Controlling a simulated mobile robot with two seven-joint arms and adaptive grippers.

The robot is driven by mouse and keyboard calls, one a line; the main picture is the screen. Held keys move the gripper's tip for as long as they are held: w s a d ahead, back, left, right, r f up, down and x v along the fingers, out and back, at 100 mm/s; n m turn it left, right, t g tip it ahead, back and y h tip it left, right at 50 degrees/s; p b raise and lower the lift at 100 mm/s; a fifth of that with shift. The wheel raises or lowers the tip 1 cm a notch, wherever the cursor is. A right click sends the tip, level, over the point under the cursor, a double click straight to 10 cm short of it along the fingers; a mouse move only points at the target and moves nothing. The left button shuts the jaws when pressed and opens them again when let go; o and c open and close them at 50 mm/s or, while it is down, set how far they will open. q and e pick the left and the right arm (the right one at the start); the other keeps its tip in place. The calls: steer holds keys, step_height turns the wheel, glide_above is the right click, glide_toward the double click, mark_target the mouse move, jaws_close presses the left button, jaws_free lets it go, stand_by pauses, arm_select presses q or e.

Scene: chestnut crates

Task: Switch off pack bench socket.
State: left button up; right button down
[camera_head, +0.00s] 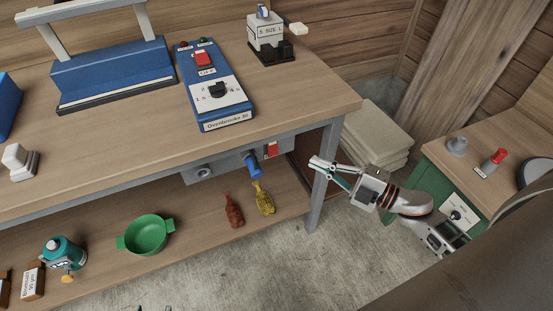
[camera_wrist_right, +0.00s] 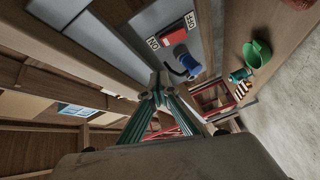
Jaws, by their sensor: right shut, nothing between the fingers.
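The pack bench socket is a grey panel (camera_head: 222,165) under the bench's front edge. It carries a red rocker switch (camera_head: 272,149) and a blue plug (camera_head: 252,165). In the right wrist view the red switch (camera_wrist_right: 177,26) sits between an ON label (camera_wrist_right: 153,43) and an OFF label (camera_wrist_right: 192,20), with the blue plug (camera_wrist_right: 188,65) beside it. I cannot tell which side of the switch is pressed in. My right gripper (camera_head: 314,166) is shut and empty, right of the switch and apart from it. Its closed tips (camera_wrist_right: 158,80) also show in the wrist view. My left gripper is not in view.
The bench leg (camera_head: 322,180) stands close behind my right gripper. A green cabinet (camera_head: 430,190) stands at right. Bare floor lies in front.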

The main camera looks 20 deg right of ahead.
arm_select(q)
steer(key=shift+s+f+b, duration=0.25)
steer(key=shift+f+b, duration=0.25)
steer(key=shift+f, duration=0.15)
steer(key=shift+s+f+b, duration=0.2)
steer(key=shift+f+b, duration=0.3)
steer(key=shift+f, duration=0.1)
arm_select(e)
steer(key=f+n+g, duration=0.1)
steer(key=f+n, duration=0.1)
steer(key=d+f+n+g+y, duration=0.1)
steer(key=f+n+g, duration=0.1)
steer(key=b, duration=0.2)
glide_toward(273, 148)
steer(key=w+a+f, duration=0.3)
steer(key=w+a, duration=0.1)
steer(key=a, duration=0.2)
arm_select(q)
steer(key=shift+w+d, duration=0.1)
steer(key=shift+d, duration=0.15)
arm_select(e)
steer(key=shift+d+r, duration=0.2)
steer(key=shift+d, duration=0.05)
